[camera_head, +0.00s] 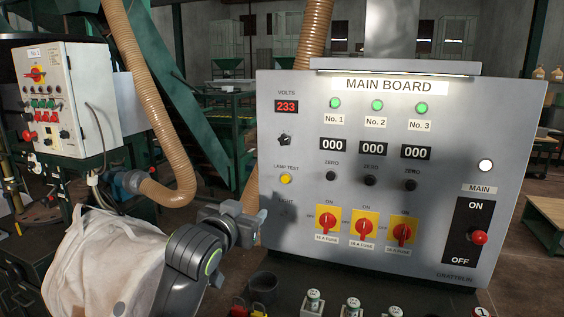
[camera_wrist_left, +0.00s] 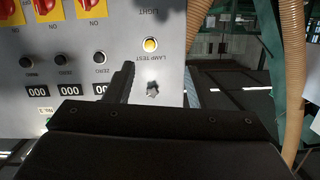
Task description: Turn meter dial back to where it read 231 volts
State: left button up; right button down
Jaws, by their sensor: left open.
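The meter dial (camera_head: 284,139) is a small dark knob with a light pointer mark on the grey main board (camera_head: 460,130). It sits below the red VOLTS display (camera_head: 286,106), which reads 233. My left gripper (camera_head: 256,216) is open and empty, below and left of the dial, by the board's lower left edge. In the left wrist view, which is upside down, the dial (camera_wrist_left: 152,88) shows between the two dark fingers, nearer the left one, with a gap in depth I cannot judge. My right gripper is not in view.
A yellow lamp test button (camera_head: 285,179) sits just below the dial. Three red rotary switches (camera_head: 363,226) and a red-handled main lever (camera_head: 479,237) are farther right. A tan hose (camera_head: 150,95) and a pale bulk bag (camera_head: 95,262) are at left.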

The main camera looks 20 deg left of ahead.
pick_arm(q)
notch_tip(320, 180, up, 11)
jog(key=w+d+t, duration=0.2)
jog(key=p, duration=0.4)
send_near(283, 141)
jog(key=shift+h, duration=0.3)
jog(key=w, duration=0.9)
jog(key=shift+f, duration=0.1)
jog(key=c, duration=1)
